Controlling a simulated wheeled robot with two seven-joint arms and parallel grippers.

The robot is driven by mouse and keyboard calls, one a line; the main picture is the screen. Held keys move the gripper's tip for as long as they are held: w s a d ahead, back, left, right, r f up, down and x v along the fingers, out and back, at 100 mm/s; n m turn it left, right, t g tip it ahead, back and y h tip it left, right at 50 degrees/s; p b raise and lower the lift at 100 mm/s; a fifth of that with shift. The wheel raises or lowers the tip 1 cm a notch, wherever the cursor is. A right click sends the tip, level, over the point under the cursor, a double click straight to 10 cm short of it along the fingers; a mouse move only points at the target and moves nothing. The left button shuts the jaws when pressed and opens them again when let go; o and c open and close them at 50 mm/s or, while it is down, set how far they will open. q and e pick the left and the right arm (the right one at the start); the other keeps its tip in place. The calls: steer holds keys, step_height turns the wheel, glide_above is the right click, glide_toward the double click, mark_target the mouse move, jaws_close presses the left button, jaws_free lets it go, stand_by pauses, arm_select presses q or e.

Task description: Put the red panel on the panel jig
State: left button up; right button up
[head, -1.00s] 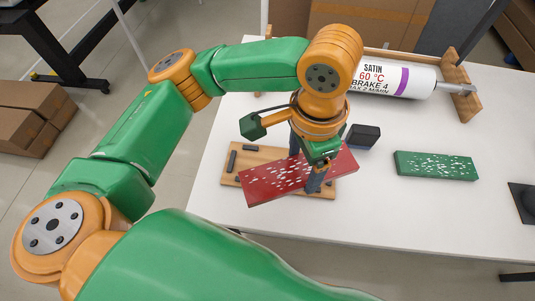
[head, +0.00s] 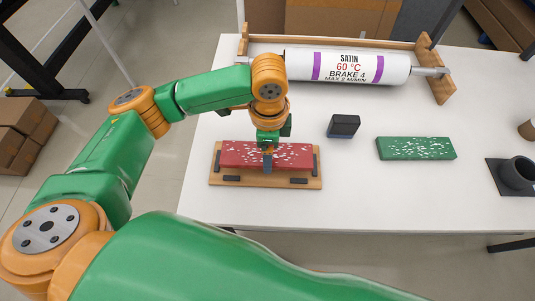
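The red panel (head: 240,154) with white flecks is over the wooden panel jig (head: 263,183), lined up with it and between its dark side stops. Dark front stops (head: 298,181) show in front of the panel; the jig's back edge is hidden. I cannot tell whether the panel rests on the jig or is held slightly above it. My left gripper (head: 267,154) points down over the middle of the panel, with one finger at its front side. The other finger is hidden, but the gripper appears shut across the panel. My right gripper is not in view.
A green flecked panel (head: 416,149) and a dark block (head: 344,126) lie to the right on the white table (head: 350,200). A white roller (head: 350,68) in a wooden stand (head: 440,88) is at the back. A dark cup-like holder (head: 517,174) is at the right edge.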

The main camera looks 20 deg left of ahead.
arm_select(q)
steer(key=shift+a+f, duration=0.15)
steer(key=shift+f, duration=1.55)
steer(key=shift+f, duration=0.1)
steer(key=o, duration=1.4)
step_height(320, 180, up, 12)
steer(key=shift+r, duration=0.2)
